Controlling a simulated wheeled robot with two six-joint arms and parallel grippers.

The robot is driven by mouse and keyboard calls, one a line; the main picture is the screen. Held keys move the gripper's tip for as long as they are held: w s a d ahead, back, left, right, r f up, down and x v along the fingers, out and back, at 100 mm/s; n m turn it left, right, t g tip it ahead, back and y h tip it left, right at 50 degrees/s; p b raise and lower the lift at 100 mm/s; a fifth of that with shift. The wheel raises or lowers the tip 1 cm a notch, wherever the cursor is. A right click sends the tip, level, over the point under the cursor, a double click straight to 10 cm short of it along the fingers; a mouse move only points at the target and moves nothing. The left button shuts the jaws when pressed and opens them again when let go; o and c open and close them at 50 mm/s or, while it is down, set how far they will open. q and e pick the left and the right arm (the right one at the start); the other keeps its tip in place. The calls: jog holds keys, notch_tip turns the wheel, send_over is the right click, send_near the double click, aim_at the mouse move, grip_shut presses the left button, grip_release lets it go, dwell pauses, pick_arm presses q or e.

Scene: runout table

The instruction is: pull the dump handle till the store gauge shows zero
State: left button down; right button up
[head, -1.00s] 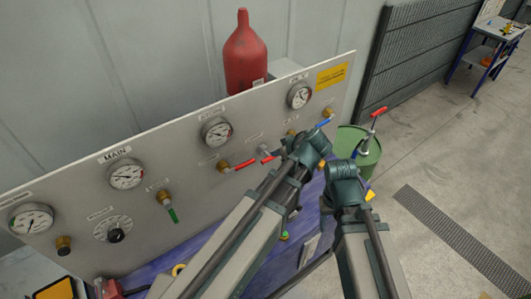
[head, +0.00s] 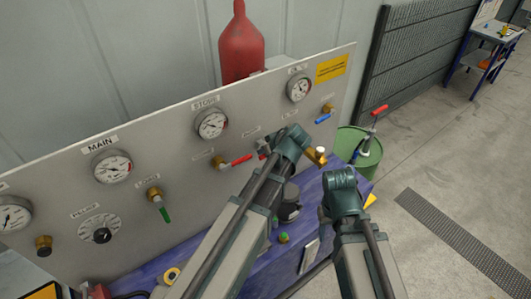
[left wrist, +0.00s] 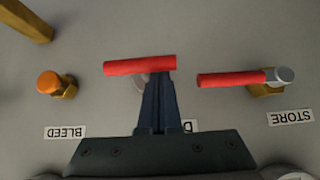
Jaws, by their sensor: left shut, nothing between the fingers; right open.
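The store gauge (head: 211,124) is a round white dial on the grey panel under a STORE label; its exact reading is too small to tell. My left gripper (head: 266,141) is at the panel, right of the store valve's red handle (head: 238,160). In the left wrist view its fingers (left wrist: 158,85) are shut and empty, their tips at a red handle (left wrist: 139,65) and overlapping its right end; I cannot tell whether they touch. The label below that handle is mostly hidden, with a D showing. The store handle (left wrist: 231,79) is apart, to the right. My right gripper's fingers are hidden.
A bleed fitting with an orange cap (left wrist: 48,82) sits left of the fingers. A brass part (head: 316,156) juts out right of my left gripper. A blue valve handle (head: 323,118) and a green drum (head: 352,143) are further right. A red bottle (head: 240,45) stands behind the panel.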

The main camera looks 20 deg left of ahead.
dwell(0.3)
pick_arm(q)
jog(key=s+d, duration=0.2)
jog(key=shift+s+d, duration=0.15)
jog(key=shift+d, duration=0.25)
jog(key=shift+s+f, duration=0.1)
dwell(1.8)
dwell(0.6)
